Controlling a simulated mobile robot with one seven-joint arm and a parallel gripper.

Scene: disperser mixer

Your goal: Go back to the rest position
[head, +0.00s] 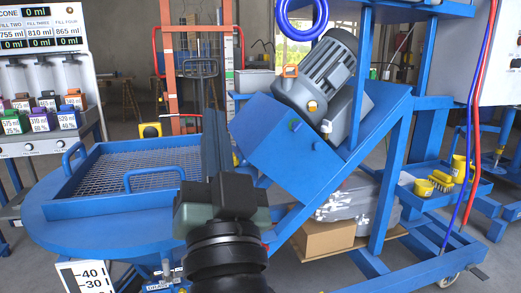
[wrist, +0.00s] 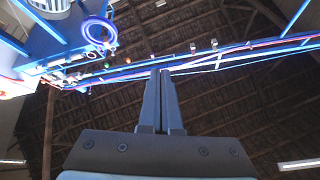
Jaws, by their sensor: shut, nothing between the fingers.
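My gripper (head: 215,140) points upward in front of the disperser mixer in the head view. In the wrist view its two fingers (wrist: 160,75) stand together, shut and empty, with the roof behind them. The disperser mixer (head: 270,135) is a blue machine with a tilted blue housing and a grey motor (head: 325,72). Its round blue vat (head: 110,219) with a mesh grate (head: 135,170) is at the left of my gripper. My arm hides part of the vat's right side. My gripper appears apart from any object, though its exact distance from the mixer is hard to judge.
A dispensing panel (head: 40,75) with several coloured containers stands at the far left. A cardboard box (head: 325,238) lies under the mixer. Yellow cups and a brush sit on a blue shelf (head: 445,190) at the right. Red and blue hoses (head: 476,130) hang at the right.

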